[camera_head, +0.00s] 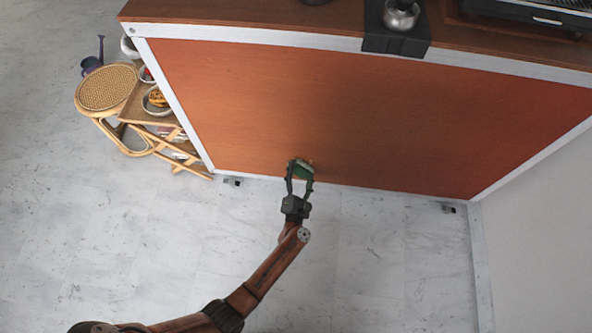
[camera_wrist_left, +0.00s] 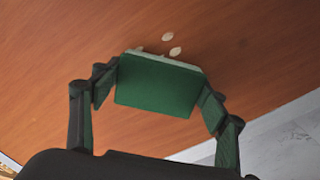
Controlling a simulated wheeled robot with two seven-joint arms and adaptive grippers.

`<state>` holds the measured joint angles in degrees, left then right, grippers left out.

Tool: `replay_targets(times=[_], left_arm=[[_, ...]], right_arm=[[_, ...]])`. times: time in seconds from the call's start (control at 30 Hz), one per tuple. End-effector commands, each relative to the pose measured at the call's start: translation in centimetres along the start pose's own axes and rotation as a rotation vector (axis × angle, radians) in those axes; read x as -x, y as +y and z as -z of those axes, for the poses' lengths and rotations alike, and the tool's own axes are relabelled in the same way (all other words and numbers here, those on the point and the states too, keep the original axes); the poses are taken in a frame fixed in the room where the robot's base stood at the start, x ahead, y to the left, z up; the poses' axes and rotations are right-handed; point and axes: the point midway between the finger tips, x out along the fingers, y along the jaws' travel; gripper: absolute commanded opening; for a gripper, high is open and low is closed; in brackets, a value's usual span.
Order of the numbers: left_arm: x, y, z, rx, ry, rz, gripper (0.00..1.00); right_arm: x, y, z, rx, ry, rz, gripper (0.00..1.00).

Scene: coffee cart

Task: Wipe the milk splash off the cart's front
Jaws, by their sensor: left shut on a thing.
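The cart's front (camera_head: 370,115) is a wide orange-brown panel in a pale frame. It also fills most of the left wrist view (camera_wrist_left: 60,70). My left gripper (camera_head: 300,170) is at the lower middle of the panel, shut on a green sponge (camera_head: 302,171) with a pale edge layer. The left wrist view shows the sponge (camera_wrist_left: 158,86) between both fingers, its pale edge toward the panel; I cannot tell whether it touches. Pale cream spots of the milk splash (camera_wrist_left: 170,44) show on the panel just beyond the sponge, some partly hidden by it. My right gripper is not in view.
A rattan shelf cart (camera_head: 108,88) with bowls stands left of the cart. A dark mat (camera_head: 395,42) with a metal item lies on the cart's top edge. A pale wall (camera_head: 540,225) stands at the right. The marble floor (camera_head: 390,270) in front is clear.

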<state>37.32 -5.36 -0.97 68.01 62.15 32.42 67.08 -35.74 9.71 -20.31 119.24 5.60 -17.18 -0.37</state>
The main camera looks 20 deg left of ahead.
Motion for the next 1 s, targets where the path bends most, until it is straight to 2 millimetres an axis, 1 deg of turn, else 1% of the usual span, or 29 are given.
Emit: replay_targets(times=[0.27, 0.63, 0.83, 1.0], left_arm=[[-0.1, -0.8, -0.8, 0.000, 0.000, 0.000, 0.42], [-0.3, -2.8, -2.9, -0.001, 0.000, 0.000, 0.42], [-0.1, -2.8, -3.2, 0.000, -0.002, 0.000, 0.42], [-0.2, -2.1, -2.5, -0.002, -0.001, -0.002, 0.42]], right_arm=[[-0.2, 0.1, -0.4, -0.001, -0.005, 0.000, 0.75], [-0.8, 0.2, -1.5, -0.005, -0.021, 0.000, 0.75], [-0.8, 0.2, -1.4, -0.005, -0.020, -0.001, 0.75], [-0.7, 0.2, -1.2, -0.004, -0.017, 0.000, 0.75]])
